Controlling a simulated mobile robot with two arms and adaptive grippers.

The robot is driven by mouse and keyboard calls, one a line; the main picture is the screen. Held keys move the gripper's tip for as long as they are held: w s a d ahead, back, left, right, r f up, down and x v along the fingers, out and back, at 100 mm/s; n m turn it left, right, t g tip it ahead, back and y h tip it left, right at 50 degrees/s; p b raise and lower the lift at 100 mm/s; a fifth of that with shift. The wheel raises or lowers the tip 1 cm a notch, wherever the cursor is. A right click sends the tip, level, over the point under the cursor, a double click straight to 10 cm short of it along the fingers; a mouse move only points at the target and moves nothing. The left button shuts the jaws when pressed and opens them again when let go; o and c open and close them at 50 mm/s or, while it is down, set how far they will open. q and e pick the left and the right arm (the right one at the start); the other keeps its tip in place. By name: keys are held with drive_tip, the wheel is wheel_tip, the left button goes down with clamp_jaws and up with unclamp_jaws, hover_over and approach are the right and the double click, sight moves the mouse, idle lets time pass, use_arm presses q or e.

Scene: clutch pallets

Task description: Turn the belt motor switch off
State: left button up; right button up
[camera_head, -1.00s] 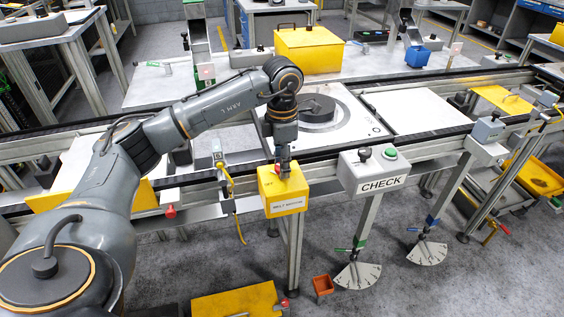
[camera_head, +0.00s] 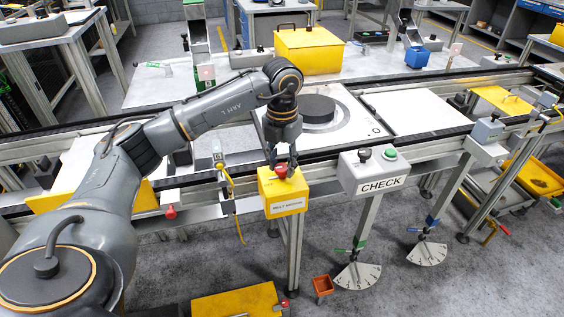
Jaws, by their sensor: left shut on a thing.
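The belt motor switch is a yellow box (camera_head: 283,200) with a white "BELT MOTOR" label, mounted at the conveyor's front rail in the middle of the head view. A red knob (camera_head: 281,171) sits on its top. My left gripper (camera_head: 283,166) points down over the box and is shut on the red knob, with fingers on either side of it. The fingers partly cover the knob and the top face. My right gripper is not in view.
A grey CHECK box (camera_head: 374,184) with a black knob and a green button stands just to the right. The conveyor (camera_head: 440,147) runs behind, carrying a pallet with a dark disc (camera_head: 317,107). A yellow lidded box (camera_head: 309,52) stands behind it.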

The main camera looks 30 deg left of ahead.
sight(283, 167)
use_arm(q)
drive_tip(key=shift+n, duration=0.3)
drive_tip(key=o, duration=1.2)
drive_tip(key=shift+c, duration=0.2)
drive_tip(key=shift+r, duration=0.1)
wheel_tip(283, 167, up, 12)
